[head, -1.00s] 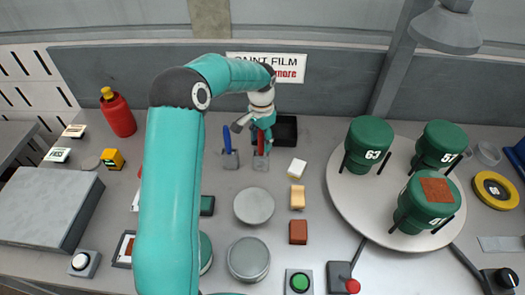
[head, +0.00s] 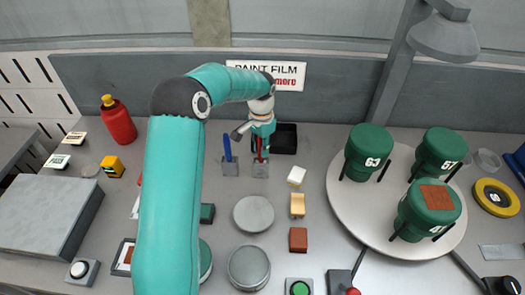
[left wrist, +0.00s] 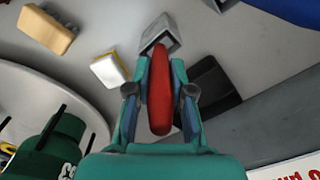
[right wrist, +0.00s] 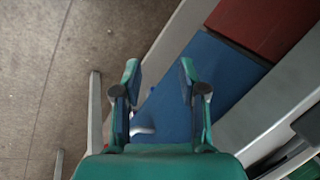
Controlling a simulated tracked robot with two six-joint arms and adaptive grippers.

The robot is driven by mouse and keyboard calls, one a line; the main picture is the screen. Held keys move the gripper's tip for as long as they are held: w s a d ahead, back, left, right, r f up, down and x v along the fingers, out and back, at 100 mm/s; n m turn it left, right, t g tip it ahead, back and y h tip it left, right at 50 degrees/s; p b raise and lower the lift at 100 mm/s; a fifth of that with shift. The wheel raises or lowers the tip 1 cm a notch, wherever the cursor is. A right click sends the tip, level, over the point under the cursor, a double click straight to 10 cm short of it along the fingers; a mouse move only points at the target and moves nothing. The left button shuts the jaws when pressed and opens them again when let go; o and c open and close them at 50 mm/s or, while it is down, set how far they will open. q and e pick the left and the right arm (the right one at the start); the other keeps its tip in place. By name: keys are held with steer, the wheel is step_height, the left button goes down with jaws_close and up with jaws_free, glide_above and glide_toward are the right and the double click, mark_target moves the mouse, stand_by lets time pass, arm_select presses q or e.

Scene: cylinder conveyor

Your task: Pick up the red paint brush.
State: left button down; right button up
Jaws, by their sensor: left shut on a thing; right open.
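The red paint brush (left wrist: 160,95) stands between the fingers of my left gripper (left wrist: 160,80), which is shut on its handle. Its lower end is at the small grey holder (left wrist: 155,33); I cannot tell whether it is still inside. In the head view the red brush (head: 260,152) shows below my left gripper (head: 261,140), over its holder (head: 261,171). A blue brush (head: 227,148) stands in a grey holder just to the left. My right gripper (right wrist: 158,90) is open and empty, seen only in its wrist view, above a blue surface (right wrist: 195,85).
A black open box (head: 285,138) is right behind the red brush. A white-and-yellow block (head: 297,176), a tan block (head: 297,205) and a red-brown block (head: 298,240) lie to its right. A round turntable (head: 345,205) carries green canisters. Grey discs lie in front.

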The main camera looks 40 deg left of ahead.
arm_select(q)
step_height(320, 180, up, 20)
stand_by(0.6)
steer(key=shift+f, duration=0.1)
stand_by(0.4)
